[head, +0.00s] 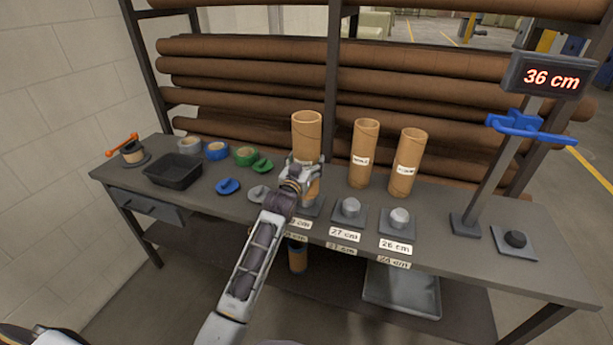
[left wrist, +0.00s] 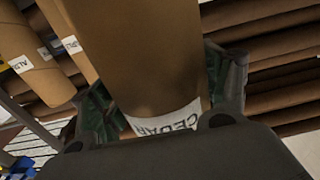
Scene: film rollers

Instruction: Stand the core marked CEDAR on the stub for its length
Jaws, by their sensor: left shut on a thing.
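My left gripper (head: 300,178) is shut on a tan cardboard core (head: 307,132), held upright above the left part of the stub row. In the left wrist view the core (left wrist: 150,60) stands between the fingers, its white label reading CEDAR. Its lower end is close over the leftmost stub plate (head: 314,211); my gripper hides much of it, and I cannot tell whether it touches. That plate's label (head: 299,223) is partly covered. A stub (head: 351,207) marked 27 cm and a stub (head: 399,216) marked 26 cm stand bare to the right. My right gripper is not in view.
Two labelled cores (head: 364,145) and (head: 408,155) stand behind the stubs. A measuring post with a blue slide (head: 530,127) and a display (head: 549,77) reading 36 cm is at right. Brown rolls (head: 240,67) fill the rack behind.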

